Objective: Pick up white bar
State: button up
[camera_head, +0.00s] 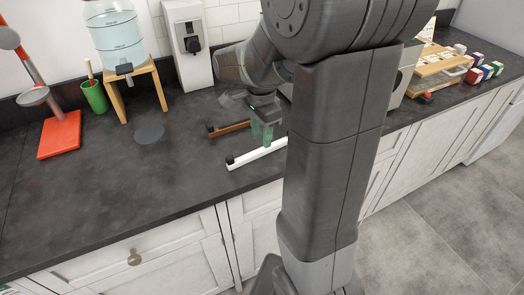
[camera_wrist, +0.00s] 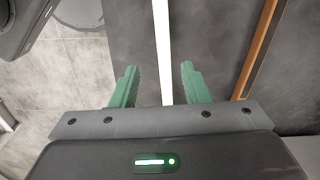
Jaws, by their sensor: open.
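The white bar (camera_head: 256,154) lies on the dark countertop near its front edge, with a black end at its left. Its right end is hidden behind my arm. In the wrist view the white bar (camera_wrist: 164,50) runs upright in the picture, between the two green fingers. My gripper (camera_head: 263,133) is over the bar, with its fingers apart and nothing held. In the wrist view my gripper (camera_wrist: 160,82) is open, with one finger to each side of the bar. I cannot tell how far above the bar the fingertips are.
A brown bar (camera_head: 229,128) lies just behind the white one and also shows in the wrist view (camera_wrist: 258,50). Farther left stand a green cup (camera_head: 94,97), a red-based stand (camera_head: 60,135) and a water dispenser (camera_head: 116,40) on a wooden stand. The countertop's left front is clear.

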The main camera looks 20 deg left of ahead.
aim_at(262, 149)
jog(key=shift+w+f, duration=0.2)
jog(key=shift+f, duration=1.2)
jog(key=shift+w+f, duration=0.2)
jog(key=shift+f, duration=1.15)
grip_shut()
